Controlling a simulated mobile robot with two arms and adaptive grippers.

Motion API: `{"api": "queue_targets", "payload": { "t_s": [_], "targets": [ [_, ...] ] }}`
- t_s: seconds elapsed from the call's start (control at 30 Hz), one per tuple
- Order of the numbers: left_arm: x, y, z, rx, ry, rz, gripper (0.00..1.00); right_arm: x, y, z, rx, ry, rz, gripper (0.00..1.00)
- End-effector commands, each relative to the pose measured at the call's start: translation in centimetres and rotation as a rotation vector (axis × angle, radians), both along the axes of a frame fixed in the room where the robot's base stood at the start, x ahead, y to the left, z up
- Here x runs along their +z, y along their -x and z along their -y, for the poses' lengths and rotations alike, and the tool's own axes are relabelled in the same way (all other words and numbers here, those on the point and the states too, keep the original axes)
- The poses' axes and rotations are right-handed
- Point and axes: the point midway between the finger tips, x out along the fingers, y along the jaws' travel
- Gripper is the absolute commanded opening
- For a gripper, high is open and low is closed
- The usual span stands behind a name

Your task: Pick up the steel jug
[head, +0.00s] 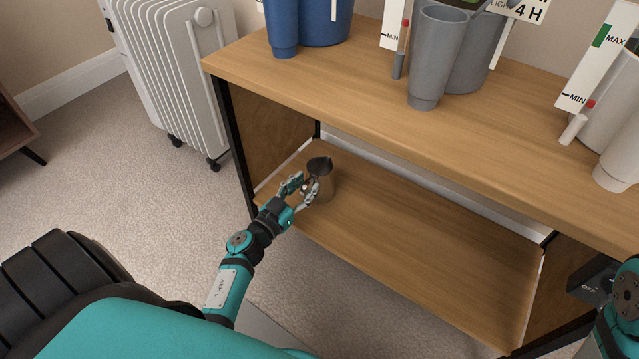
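The steel jug (323,184) stands upright on the lower wooden shelf (420,240), near its left end. It is a small brownish-grey metal jug with a dark opening at the top. My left gripper (303,186) is at the jug's near left side, with its fingers spread apart. The fingers overlap the jug's left edge in the picture, and I cannot tell whether they touch it. Part of the jug is hidden behind the fingers. My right arm shows at the lower right edge, but its gripper is out of the picture.
The upper shelf (400,130) overhangs the lower one and carries blue, grey and white planters (436,60). A dark post (237,145) stands left of the jug. A white radiator (170,75) stands further left. The lower shelf right of the jug is clear.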

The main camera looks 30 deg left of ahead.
Motion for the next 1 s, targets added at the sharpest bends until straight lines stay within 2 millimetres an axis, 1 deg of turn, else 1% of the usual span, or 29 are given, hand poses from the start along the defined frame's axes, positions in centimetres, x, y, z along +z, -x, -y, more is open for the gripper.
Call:
{"api": "queue_targets", "payload": {
  "t_s": [0.03,0.23,0.6,1.0],
  "targets": [
    [-0.01,0.02,0.0,0.0,0.0,0.0,0.26,-0.01,0.0,0.0,0.0,0.0,0.0,0.4],
    [-0.02,0.03,0.01,0.0,0.0,0.0,0.0,0.0,0.01,-0.01,0.0,0.0,0.0,0.4],
    [-0.04,0.04,0.01,0.0,0.0,0.0,0.0,-0.01,0.02,-0.01,0.0,0.0,0.001,0.4],
    [0.39,-0.05,0.02,-0.001,0.0,0.003,0.0,0.28,0.06,0.02,0.001,-0.001,0.003,0.4]
  ]
}}
